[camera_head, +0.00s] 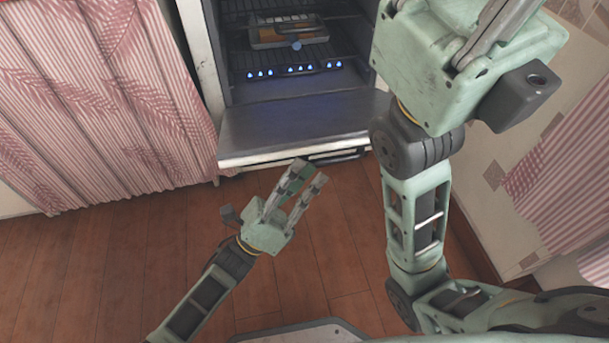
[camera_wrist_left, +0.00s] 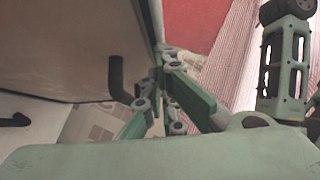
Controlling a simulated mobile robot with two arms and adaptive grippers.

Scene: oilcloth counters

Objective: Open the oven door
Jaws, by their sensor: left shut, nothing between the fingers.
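The oven (camera_head: 211,62) stands at the top middle of the head view. Its door (camera_head: 290,122) is folded down, almost flat, so the racks inside show. The dark door handle (camera_head: 345,156) runs along the door's front edge. My left gripper (camera_head: 310,171) is just in front of that edge, near the handle's left part; it is shut and empty. In the left wrist view, the door (camera_wrist_left: 65,45) fills the upper left, and a dark handle end (camera_wrist_left: 118,78) shows beside the fingers (camera_wrist_left: 168,100). My right gripper (camera_head: 460,65) is high at the right; its fingertips are out of frame.
A baking dish (camera_head: 290,33) sits on a rack inside the oven. Blue lights glow below it. Pink striped curtains (camera_head: 90,100) hang at the left, and another curtain (camera_head: 565,190) at the right. The wooden floor (camera_head: 110,250) before the oven is clear.

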